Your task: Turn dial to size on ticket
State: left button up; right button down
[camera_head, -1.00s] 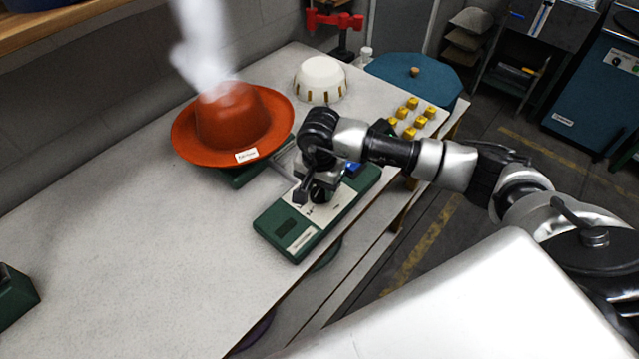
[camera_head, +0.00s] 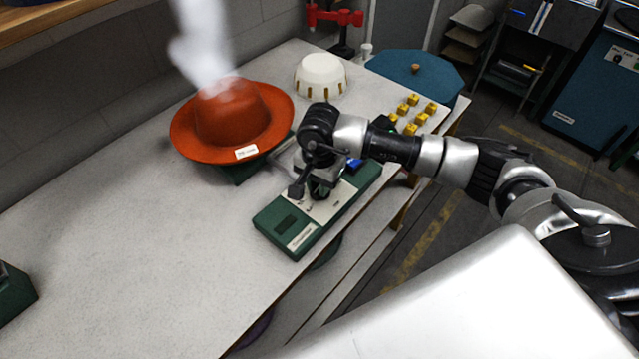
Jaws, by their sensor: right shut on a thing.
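My right gripper (camera_head: 310,190) points down over the green control box (camera_head: 272,232) and is shut on the dark dial (camera_head: 320,192). The dial is mostly hidden under the gripper, so its setting cannot be read. The box has a pale top panel, a dark window near its front end and a small white label. An orange-red hat (camera_head: 232,118) stands on the green press behind it, with steam above. A small white ticket (camera_head: 246,152) is on the hat's brim; its writing is too small to read. My left gripper is not in view.
A red clamp (camera_head: 335,17) is at the far edge.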

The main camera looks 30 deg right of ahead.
jog(key=shift+w+f+m+b, duration=0.1)
jog(key=shift+f+m+b, duration=0.05)
jog(key=shift+m+b, duration=0.9)
jog(key=m+b, duration=0.2)
jog(key=m, duration=0.2)
jog(key=m+b, duration=0.2)
jog(key=m, duration=0.1)
jog(key=shift+r+m+b, duration=0.2)
jog(key=shift+m+b, duration=0.25)
jog(key=shift+m, duration=0.6)
jog(key=c, duration=1)
grip_release()
jog(key=shift+c, duration=0.2)
notch_tip(320, 180, up, 11)
jog(key=b, duration=0.1)
